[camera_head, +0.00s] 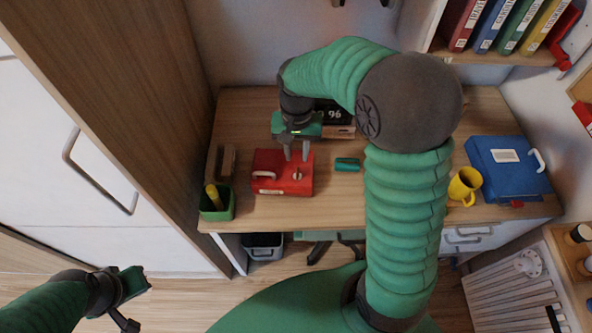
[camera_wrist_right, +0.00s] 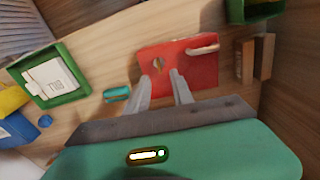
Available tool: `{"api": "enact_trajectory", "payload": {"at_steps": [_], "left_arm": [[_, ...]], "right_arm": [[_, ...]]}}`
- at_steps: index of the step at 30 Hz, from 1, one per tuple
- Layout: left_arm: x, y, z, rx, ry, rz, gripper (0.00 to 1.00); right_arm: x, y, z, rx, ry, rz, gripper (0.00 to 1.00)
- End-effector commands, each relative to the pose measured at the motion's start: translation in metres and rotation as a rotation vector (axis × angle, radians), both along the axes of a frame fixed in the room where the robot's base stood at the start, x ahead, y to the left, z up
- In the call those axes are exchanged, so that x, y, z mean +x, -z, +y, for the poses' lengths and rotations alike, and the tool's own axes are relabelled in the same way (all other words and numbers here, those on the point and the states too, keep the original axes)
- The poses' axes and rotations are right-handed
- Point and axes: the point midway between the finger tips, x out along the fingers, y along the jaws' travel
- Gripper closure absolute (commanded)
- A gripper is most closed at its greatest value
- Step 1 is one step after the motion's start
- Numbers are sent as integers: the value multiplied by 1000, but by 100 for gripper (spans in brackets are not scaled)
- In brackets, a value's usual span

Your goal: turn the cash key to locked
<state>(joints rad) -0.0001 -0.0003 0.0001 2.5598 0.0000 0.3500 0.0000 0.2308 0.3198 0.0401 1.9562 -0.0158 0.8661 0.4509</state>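The red cash box (camera_head: 270,185) lies on the wooden desk, with a pale handle on its left side. The cash key (camera_head: 297,175) is a small part on the box's top, right of the middle. In the right wrist view the box (camera_wrist_right: 200,72) fills the upper middle, and the key (camera_wrist_right: 157,65) shows near its left side. My right gripper (camera_head: 297,153) is open, its two fingers apart over the box's far edge. In the right wrist view its fingertips (camera_wrist_right: 162,80) are just short of the key and empty. My left gripper (camera_head: 133,298) is low at the left, away from the desk; its fingers are unclear.
A teal block (camera_head: 347,164) lies right of the box. A green cup (camera_head: 222,208) stands at the desk's left front. A yellow mug (camera_head: 464,186) and a blue case (camera_head: 500,175) are at the right. A wooden cabinet side (camera_head: 150,120) bounds the left.

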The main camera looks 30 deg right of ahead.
Motion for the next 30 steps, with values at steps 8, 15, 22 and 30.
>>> {"api": "enact_trajectory", "payload": {"at_steps": [8,15,22,30], "left_arm": [[0,11,0,0,0,0,100],[0,13,0,0,0,0,100],[0,12,0,0,0,0,100],[0,12,0,0,0,0,100]], "right_arm": [[-1,67,0,0,-2,2,72],[-1,83,0,0,-2,-1,72],[0,83,0,0,-2,-1,77],[0,83,0,0,-2,-1,100]]}}
